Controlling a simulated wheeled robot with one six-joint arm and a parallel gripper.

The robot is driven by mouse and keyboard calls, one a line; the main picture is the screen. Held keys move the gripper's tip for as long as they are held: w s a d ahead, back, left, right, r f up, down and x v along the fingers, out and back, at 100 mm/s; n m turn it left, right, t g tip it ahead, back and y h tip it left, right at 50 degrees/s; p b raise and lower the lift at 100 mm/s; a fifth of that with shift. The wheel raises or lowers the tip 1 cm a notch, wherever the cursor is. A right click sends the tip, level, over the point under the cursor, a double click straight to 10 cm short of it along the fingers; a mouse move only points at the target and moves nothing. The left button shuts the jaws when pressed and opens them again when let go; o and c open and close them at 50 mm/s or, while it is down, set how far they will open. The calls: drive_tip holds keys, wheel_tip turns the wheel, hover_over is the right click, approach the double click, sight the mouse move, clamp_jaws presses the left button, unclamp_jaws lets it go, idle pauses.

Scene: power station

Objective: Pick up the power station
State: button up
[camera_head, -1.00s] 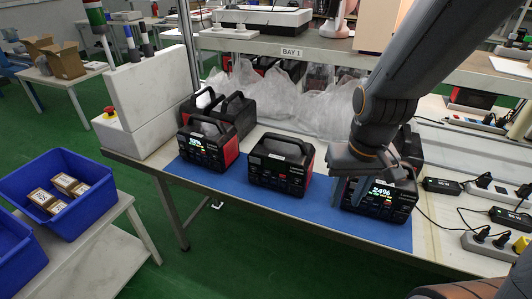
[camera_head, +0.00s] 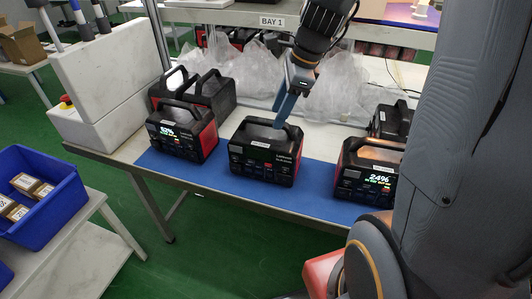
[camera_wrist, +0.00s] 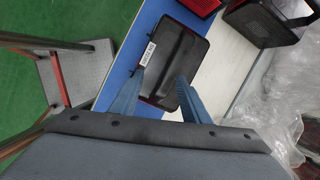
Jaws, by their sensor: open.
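Three black power stations with red sides stand in a row on a blue mat (camera_head: 222,182). The left one (camera_head: 178,135) has a lit screen, the middle one (camera_head: 262,160) a dark screen, and the right one (camera_head: 368,178) reads 24%. My gripper (camera_head: 279,118) is open and empty, pointing down at the top handle of the middle station. In the wrist view, the middle station (camera_wrist: 178,48) with its white label lies just ahead of and between the blue fingertips (camera_wrist: 160,75). I cannot tell whether the fingers touch it. My arm partly hides the right station.
More black units (camera_head: 210,92) stand behind the left station, beside a white block (camera_head: 105,85). Clear plastic bags (camera_head: 240,65) lie along the back under the shelf marked BAY 1. A blue bin (camera_head: 40,205) with small boxes stands at left.

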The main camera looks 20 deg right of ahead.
sight(267, 120)
drive_tip(key=w+m, duration=0.2)
drive_tip(key=m, duration=0.1)
drive_tip(key=shift+w+d+r+m+t+y, duration=0.3)
drive_tip(key=shift+w+r+m, duration=0.05)
drive_tip(key=shift+w+m, duration=0.05)
drive_tip(key=x, duration=0.6)
drive_tip(key=shift+a+f, duration=0.2)
drive_tip(key=shift+a, duration=0.2)
drive_tip(key=shift+a+f, duration=0.15)
drive_tip(key=shift+f, duration=0.25)
drive_tip(key=shift+f+p, duration=0.15)
drive_tip(key=shift+p, duration=0.15)
clamp_jaws()
idle(0.4)
drive_tip(key=shift+w, duration=0.1)
